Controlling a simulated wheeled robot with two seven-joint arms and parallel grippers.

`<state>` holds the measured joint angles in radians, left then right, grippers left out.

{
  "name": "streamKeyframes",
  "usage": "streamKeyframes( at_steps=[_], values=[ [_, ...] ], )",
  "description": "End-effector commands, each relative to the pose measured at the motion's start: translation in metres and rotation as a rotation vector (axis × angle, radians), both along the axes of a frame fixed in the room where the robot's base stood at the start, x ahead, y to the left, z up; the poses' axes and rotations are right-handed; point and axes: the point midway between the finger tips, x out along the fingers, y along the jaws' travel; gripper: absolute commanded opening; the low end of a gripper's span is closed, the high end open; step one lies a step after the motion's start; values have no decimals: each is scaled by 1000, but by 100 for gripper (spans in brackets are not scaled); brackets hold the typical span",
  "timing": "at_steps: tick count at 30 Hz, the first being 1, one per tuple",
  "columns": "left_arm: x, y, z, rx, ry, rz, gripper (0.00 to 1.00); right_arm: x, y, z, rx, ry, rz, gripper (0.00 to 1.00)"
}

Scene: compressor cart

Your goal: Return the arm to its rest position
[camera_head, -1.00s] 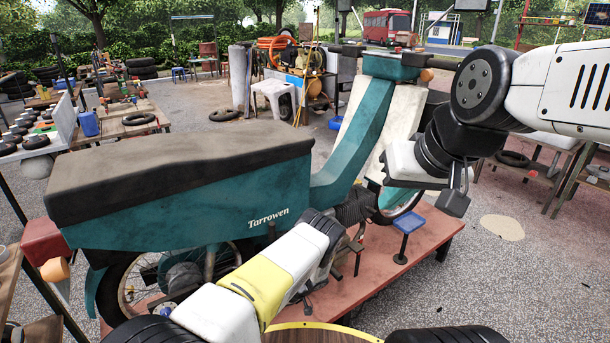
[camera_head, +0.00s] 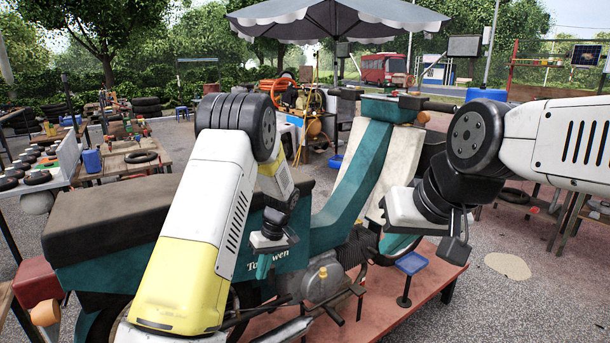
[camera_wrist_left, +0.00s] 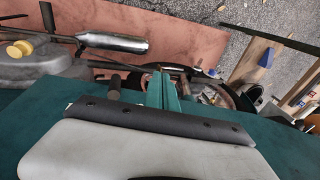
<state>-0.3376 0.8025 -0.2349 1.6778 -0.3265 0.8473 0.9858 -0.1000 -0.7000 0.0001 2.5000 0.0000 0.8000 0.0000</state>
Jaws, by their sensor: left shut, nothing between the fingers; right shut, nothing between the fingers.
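My left arm (camera_head: 190,240) rises from the bottom of the head view to a raised elbow, then its forearm drops to the left gripper (camera_head: 264,266). This gripper is shut and empty, pointing down in front of the teal motorbike's side panel (camera_head: 110,245) and covering part of its lettering. In the left wrist view the closed fingertips (camera_wrist_left: 165,92) show near the middle, with teal bodywork behind. My right gripper (camera_head: 455,246) is shut and empty, hanging at the right beside the motorbike's front. Whether either gripper touches the bike cannot be told.
The motorbike stands on a red platform (camera_head: 432,285). A small blue-topped stand (camera_head: 411,263) is on it. Workbenches stand at far left and right. Open gravel (camera_head: 500,300) lies at right.

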Motion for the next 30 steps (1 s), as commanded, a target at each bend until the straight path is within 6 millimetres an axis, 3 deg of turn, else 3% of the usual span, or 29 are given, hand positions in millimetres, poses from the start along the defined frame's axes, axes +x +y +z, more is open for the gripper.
streamKeyframes(
  at_steps=[1,6,15,22,30],
  values=[
    [-5,2,29,-41,-22,-14,0,0,0,0,0,0,0,0],
    [-32,7,106,-155,-81,-96,0,0,0,0,0,0,0,0],
    [-107,16,215,-297,-230,-283,0,0,0,0,0,0,0,0],
    [-179,20,269,-340,-371,-448,0,0,0,0,0,0,0,0],
    [-254,19,294,-318,-517,-628,0,0,0,0,0,0,0,0]
  ],
)
